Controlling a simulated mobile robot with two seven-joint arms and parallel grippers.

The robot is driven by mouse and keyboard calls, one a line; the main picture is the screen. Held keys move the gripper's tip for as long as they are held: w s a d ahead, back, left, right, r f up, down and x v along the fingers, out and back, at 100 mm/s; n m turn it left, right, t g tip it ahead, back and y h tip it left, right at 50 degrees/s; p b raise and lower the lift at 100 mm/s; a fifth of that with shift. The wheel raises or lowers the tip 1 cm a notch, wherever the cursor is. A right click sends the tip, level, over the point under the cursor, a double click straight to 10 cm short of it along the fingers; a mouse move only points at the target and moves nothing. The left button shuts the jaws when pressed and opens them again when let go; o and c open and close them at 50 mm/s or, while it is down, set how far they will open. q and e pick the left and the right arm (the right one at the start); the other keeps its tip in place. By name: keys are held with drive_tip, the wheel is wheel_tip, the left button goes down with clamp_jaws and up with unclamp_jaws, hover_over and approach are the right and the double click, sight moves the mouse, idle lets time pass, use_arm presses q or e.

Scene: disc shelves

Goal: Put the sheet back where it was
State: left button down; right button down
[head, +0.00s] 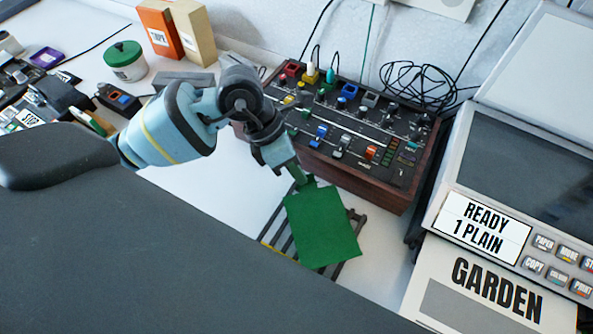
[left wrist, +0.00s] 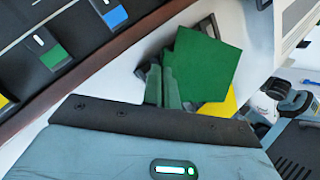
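A green sheet (head: 322,228) lies over a dark barred rack (head: 352,268) on the white bench. My left gripper (head: 301,182) points down at the sheet's upper left edge. In the left wrist view, my left gripper (left wrist: 165,85) has its fingers close together at the edge of the green sheet (left wrist: 210,62), and appears shut on it. The sheet hides most of the rack, so I cannot tell whether it touches the bars. A bit of yellow shows below the sheet in the left wrist view. My right gripper is not in view.
A wood-sided control panel (head: 350,135) with knobs and sliders stands behind the rack. A printer (head: 490,215) reading "READY 1 PLAIN" and "GARDEN" stands at right. A green-lidded jar (head: 126,62) and two boxes, orange (head: 160,30) and tan (head: 194,32), stand at back left.

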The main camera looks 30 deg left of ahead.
use_arm(q)
drive_tip(key=shift+f, duration=0.55)
drive_tip(key=shift+f, duration=0.1)
drive_tip(key=shift+f, duration=0.15)
drive_tip(key=c, duration=1.7)
unclamp_jaws()
drive_tip(key=shift+r, duration=0.45)
drive_tip(key=v, duration=1.1)
drive_tip(key=shift+a+r, duration=0.2)
drive_tip(key=shift+r, duration=0.1)
